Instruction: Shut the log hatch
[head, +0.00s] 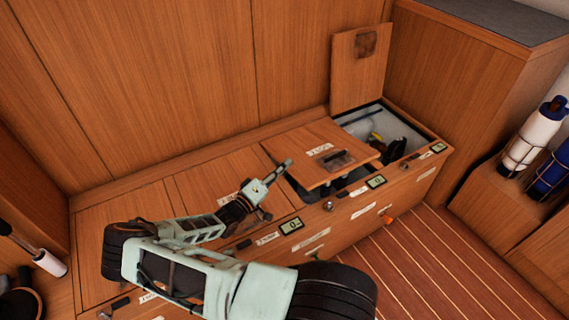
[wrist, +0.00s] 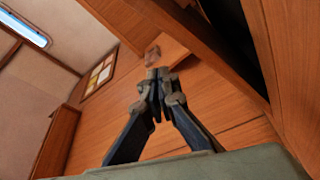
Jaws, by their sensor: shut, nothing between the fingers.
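A wooden hatch lid (head: 305,140) with a small label and a dark latch is partly raised over its opening in the bench; its label is too small to read surely, so I cannot tell if it is the log hatch. A second lid (head: 345,88) stands upright against the back wall, and the compartment below it is open. My gripper (head: 287,165) is shut and empty at the left side of the partly raised lid; I cannot tell if they touch. Its closed fingertips also show in the wrist view (wrist: 157,73).
The open compartment (head: 350,124) at the right holds dark gear and something yellow. The bench front carries small displays, labels and knobs. Bottles (head: 535,138) stand in racks at the far right. The striped floor (head: 440,260) is clear. A wall board (wrist: 98,75) shows in the wrist view.

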